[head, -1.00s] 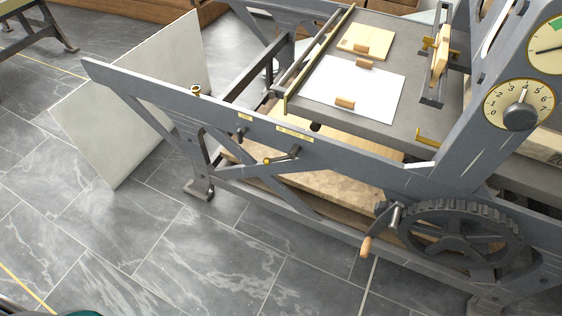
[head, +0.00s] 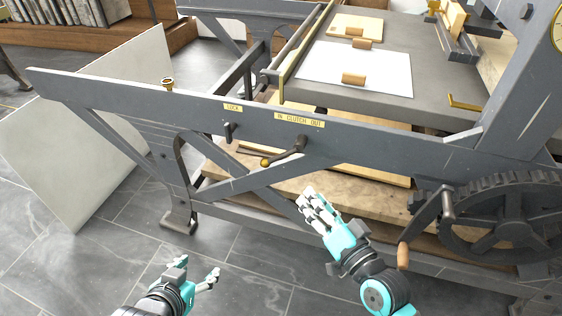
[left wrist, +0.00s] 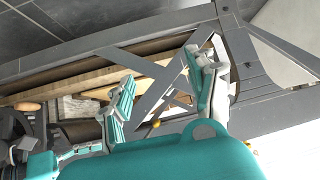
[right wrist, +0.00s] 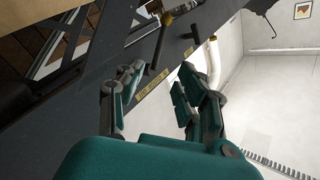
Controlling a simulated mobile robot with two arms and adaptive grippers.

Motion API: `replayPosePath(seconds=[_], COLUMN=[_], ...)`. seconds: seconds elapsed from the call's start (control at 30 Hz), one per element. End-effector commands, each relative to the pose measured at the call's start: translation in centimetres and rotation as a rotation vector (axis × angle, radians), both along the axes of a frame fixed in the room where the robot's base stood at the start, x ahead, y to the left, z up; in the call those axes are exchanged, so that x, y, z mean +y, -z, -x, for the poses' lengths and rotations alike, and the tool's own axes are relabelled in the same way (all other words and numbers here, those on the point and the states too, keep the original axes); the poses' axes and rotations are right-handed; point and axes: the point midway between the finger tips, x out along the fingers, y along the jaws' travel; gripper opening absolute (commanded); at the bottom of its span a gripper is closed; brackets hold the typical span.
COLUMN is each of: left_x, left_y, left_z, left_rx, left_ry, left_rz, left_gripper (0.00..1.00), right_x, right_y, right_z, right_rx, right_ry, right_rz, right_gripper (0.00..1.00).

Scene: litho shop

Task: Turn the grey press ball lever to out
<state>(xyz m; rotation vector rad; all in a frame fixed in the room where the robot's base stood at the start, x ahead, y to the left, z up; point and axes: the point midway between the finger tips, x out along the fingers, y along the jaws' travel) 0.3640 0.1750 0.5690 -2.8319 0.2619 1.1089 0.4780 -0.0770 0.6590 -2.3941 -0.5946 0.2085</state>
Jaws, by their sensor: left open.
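The grey ball lever (head: 289,152) sits on the press's side rail under a yellow "IN CLUTCH OUT" label (head: 299,119). Its brass ball (head: 265,162) points left and slightly down, toward the IN side. My right gripper (head: 313,203) is open and empty, below and right of the ball, apart from the lever. Its spread fingers show in the right wrist view (right wrist: 155,92), with the clutch label beyond. My left gripper (head: 198,269) is open and empty, low over the floor, well below the lever. Its fingers also show apart in the left wrist view (left wrist: 160,85).
A short dark lever (head: 229,132) sits under the LOCK label, left of the ball lever. The crank handle (head: 403,256) and gear wheel (head: 510,215) are at the right. A pale panel (head: 90,135) leans at the left. The floor in front is clear.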

Motion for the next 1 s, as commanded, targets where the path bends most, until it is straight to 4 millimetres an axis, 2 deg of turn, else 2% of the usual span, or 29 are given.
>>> replayPosePath(seconds=[0.27, 0.6, 0.8, 1.0], left_x=[-1.2, -2.9, -3.4, -3.5], left_y=[-2.5, -8.2, -10.7, -11.6], left_z=[-3.0, -6.1, -6.6, -6.7], left_rx=[-0.206, -0.551, -0.686, -0.730], left_ry=[0.016, 0.038, 0.046, 0.048], left_rz=[0.047, 0.129, 0.163, 0.175], left_gripper=[0.58, 0.58, 0.58, 0.58], right_x=[2.8, 6.1, 7.1, 7.5], right_y=[0.1, 0.1, 0.1, 0.1], right_z=[-5.3, -11.5, -13.5, -14.1], right_rx=[-0.002, 0.000, 0.002, 0.002], right_ry=[0.001, 0.000, 0.000, 0.000], right_rz=[-0.002, 0.000, 0.002, 0.002], right_gripper=[0.36, 0.36, 0.36, 0.36])
